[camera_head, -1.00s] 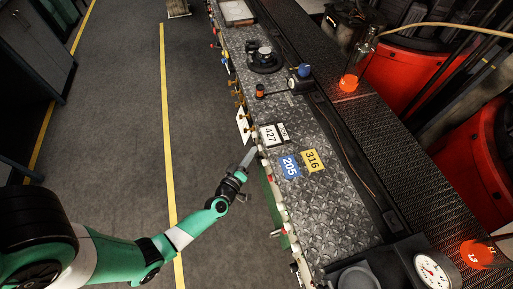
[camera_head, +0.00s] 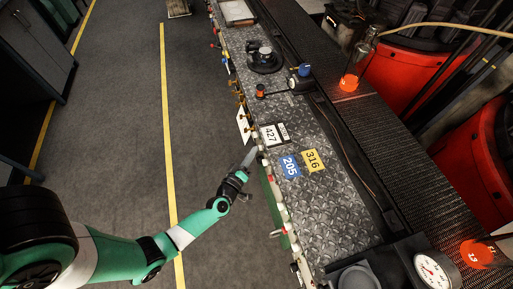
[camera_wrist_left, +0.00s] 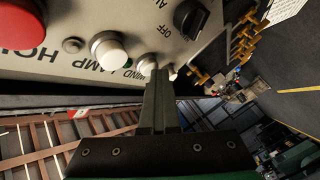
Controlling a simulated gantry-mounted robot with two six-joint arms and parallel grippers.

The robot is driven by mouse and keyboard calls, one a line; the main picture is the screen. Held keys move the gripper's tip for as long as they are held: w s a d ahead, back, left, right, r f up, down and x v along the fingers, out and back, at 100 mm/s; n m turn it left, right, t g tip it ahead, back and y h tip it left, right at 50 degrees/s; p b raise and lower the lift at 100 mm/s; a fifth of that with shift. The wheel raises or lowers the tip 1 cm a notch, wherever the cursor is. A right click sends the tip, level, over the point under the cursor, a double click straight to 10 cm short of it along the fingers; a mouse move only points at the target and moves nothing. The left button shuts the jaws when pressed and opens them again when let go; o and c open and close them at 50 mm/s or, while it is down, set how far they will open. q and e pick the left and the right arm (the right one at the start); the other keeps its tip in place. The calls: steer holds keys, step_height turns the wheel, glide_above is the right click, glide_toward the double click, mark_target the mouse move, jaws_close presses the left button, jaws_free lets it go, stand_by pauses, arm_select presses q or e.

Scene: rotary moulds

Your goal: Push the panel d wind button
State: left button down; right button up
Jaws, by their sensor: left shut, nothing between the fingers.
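A panel (camera_wrist_left: 130,20) fills the top of the left wrist view, with a row of buttons and lettering that reads "LAMP" and "WIND". The white wind button (camera_wrist_left: 147,63) sits by the "WIND" lettering, partly behind my fingers. My left gripper (camera_wrist_left: 159,75) is shut and empty, its tips at or just short of that button; I cannot tell whether they touch. In the head view my left gripper (camera_head: 251,156) points at the near side edge of the long console. The buttons there are too small to read. My right gripper is in neither view.
A larger white button (camera_wrist_left: 109,50), a red button (camera_wrist_left: 18,27) and a black rotary knob (camera_wrist_left: 191,18) are on the same panel. Brass fittings (camera_head: 244,110) jut from the console's side. The floor (camera_head: 110,120) left of it is clear.

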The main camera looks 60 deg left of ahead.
arm_select(q)
steer(key=shift+w+d, duration=0.1)
steer(key=shift+w, duration=0.15)
steer(key=shift+s+r, duration=0.1)
steer(key=shift+r, duration=0.05)
stand_by(0.4)
steer(key=s+b, duration=0.1)
steer(key=s, duration=0.1)
steer(key=s+a+b, duration=0.1)
steer(key=s, duration=0.2)
steer(key=shift+s, duration=0.35)
steer(key=shift+a, duration=0.1)
